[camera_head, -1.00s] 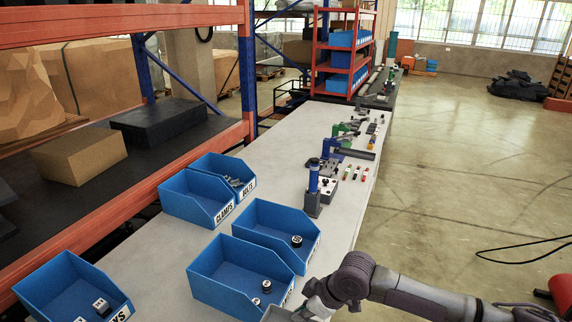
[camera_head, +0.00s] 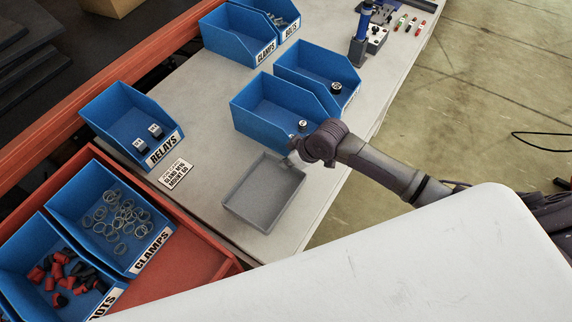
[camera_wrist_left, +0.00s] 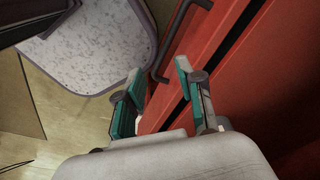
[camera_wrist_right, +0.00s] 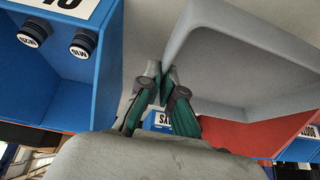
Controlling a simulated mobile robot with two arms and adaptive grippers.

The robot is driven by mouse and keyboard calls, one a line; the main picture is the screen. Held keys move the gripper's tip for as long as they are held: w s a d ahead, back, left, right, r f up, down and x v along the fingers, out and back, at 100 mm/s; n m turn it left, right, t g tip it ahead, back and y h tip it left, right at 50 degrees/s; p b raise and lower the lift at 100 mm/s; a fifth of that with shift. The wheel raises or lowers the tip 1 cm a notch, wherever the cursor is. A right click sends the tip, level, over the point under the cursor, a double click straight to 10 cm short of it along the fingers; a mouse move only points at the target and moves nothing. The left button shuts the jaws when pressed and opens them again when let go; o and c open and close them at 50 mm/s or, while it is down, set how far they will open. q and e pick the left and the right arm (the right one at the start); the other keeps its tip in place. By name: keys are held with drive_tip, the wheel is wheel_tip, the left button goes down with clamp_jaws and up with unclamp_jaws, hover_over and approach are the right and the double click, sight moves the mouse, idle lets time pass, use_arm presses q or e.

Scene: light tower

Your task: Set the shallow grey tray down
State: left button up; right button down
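The shallow grey tray (camera_head: 264,205) lies level over the bench top near its front, in front of the blue bins in the head view. Whether its underside touches the bench cannot be told. My right gripper (camera_head: 294,157) is at the tray's far right corner. In the right wrist view its fingers (camera_wrist_right: 162,76) are closed on the wall of the tray (camera_wrist_right: 240,55). The tray is empty. My left gripper (camera_wrist_left: 155,88) is open and empty beside a red cabinet front in the left wrist view; it is not visible in the head view.
A blue relays bin (camera_head: 118,108) and a label card (camera_head: 176,173) are left of the tray. Blue bins (camera_head: 262,122) stand behind it. A red cart (camera_head: 203,254) with blue bins (camera_head: 84,195) is at lower left. Bare bench top (camera_head: 205,100) lies between the bins.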

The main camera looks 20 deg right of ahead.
drive_tip(key=shift+w+a+f, duration=0.15)
drive_tip(key=shift+a, duration=0.15)
drive_tip(key=shift+f+p, duration=0.5)
drive_tip(key=shift+f, duration=1.55)
drive_tip(key=shift+f, duration=0.1)
drive_tip(key=c, duration=1.3)
unclamp_jaws()
drive_tip(key=shift+d+r, duration=0.1)
drive_tip(key=shift+r, duration=0.1)
drive_tip(key=b+v, duration=0.1)
drive_tip(key=v, duration=1.1)
